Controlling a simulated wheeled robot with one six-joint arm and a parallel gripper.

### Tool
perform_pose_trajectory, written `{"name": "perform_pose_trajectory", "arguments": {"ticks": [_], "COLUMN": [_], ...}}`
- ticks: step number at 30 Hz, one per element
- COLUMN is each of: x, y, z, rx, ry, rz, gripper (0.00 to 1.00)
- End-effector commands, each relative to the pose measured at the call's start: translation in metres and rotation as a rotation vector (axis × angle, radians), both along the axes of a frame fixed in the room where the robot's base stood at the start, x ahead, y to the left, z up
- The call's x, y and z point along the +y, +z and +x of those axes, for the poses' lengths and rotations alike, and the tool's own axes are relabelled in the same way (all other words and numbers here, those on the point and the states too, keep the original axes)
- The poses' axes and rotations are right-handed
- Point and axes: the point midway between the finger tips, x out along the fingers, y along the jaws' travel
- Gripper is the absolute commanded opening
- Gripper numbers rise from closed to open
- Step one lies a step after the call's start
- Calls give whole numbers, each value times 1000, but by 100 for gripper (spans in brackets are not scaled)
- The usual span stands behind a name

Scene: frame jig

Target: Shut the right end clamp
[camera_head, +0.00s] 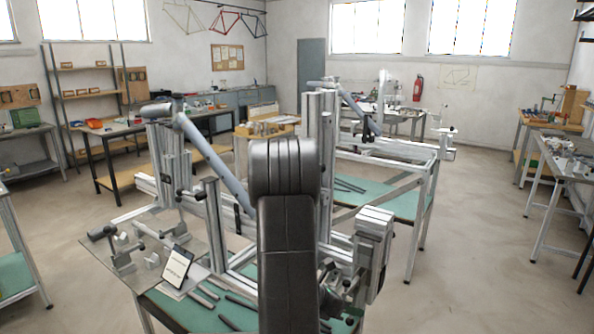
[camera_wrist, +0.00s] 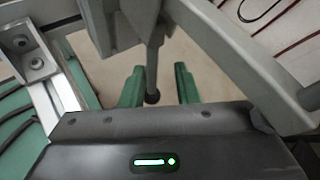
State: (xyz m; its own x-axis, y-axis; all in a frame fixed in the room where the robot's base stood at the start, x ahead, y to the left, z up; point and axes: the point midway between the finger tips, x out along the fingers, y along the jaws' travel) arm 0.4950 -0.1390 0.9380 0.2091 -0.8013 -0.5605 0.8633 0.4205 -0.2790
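In the wrist view the two green fingers of my gripper (camera_wrist: 159,84) stand apart, with a gap between them. A grey rod with a dark round knob (camera_wrist: 152,97) hangs from a grey metal block (camera_wrist: 125,22) and shows in that gap. I cannot tell whether the knob is at finger depth, and no finger visibly touches it. The rod looks like a clamp handle.
A grey bar (camera_wrist: 240,62) runs diagonally close to the right finger in the wrist view. A silver profile with a bolted bracket (camera_wrist: 35,62) is on the left.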

Motion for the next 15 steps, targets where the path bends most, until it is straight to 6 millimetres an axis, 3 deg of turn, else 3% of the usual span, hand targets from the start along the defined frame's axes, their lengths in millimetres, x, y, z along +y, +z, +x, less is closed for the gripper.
{"name": "perform_pose_trajectory", "arguments": {"ticks": [15], "x": [2], "y": [1], "z": [0], "rx": [-1], "ry": [0], "rz": [1], "gripper": [28]}}
